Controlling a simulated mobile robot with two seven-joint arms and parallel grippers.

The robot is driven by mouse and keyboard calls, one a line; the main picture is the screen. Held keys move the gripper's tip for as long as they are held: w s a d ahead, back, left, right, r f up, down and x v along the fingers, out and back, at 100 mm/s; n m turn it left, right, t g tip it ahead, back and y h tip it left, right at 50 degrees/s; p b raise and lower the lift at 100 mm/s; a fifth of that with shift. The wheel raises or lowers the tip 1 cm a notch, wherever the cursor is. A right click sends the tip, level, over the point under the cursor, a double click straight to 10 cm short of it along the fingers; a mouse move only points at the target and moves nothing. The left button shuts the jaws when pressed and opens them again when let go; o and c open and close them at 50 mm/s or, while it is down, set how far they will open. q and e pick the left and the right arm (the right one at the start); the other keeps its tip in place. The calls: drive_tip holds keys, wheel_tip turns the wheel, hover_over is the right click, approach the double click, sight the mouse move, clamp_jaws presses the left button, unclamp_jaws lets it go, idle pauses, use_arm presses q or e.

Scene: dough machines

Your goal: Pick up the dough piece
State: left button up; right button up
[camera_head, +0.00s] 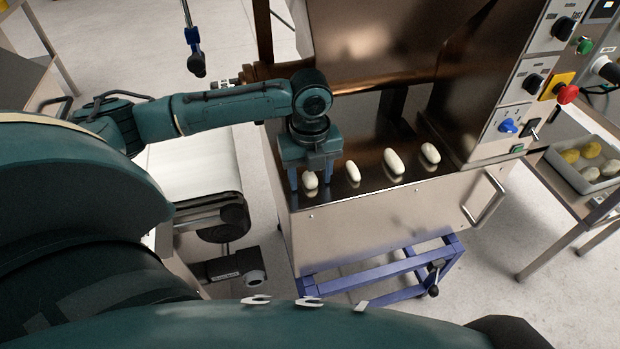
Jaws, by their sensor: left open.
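Several pale, oblong dough pieces lie in a row on the metal top of the machine. The leftmost dough piece (310,181) is between the fingers of my left gripper (311,184), which points down over it with its blue fingers apart. I cannot tell whether the fingers touch it. A smaller dough piece (352,171) lies just to the right, then a larger one (394,161) and another (430,153) farther right. My right gripper is not in view.
The steel machine (370,225) has a handle (485,200) and a control panel (530,85) at right. A white conveyor belt (190,165) is at left. A tray (557,166) with several dough pieces stands at far right.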

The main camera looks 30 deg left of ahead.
sight(311, 176)
use_arm(q)
drive_tip(key=c, duration=1)
drive_tip(key=shift+r, duration=0.15)
drive_tip(key=shift+c, duration=0.2)
drive_tip(key=shift+r, duration=0.25)
wheel_tip(311, 176, up, 3)
drive_tip(key=shift+w+p, duration=0.1)
drive_tip(key=shift+p, duration=0.2)
drive_tip(key=s+d, duration=1.2)
drive_tip(key=d, duration=0.1)
drive_tip(key=shift+d+f, duration=0.2)
drive_tip(key=shift+d, duration=0.15)
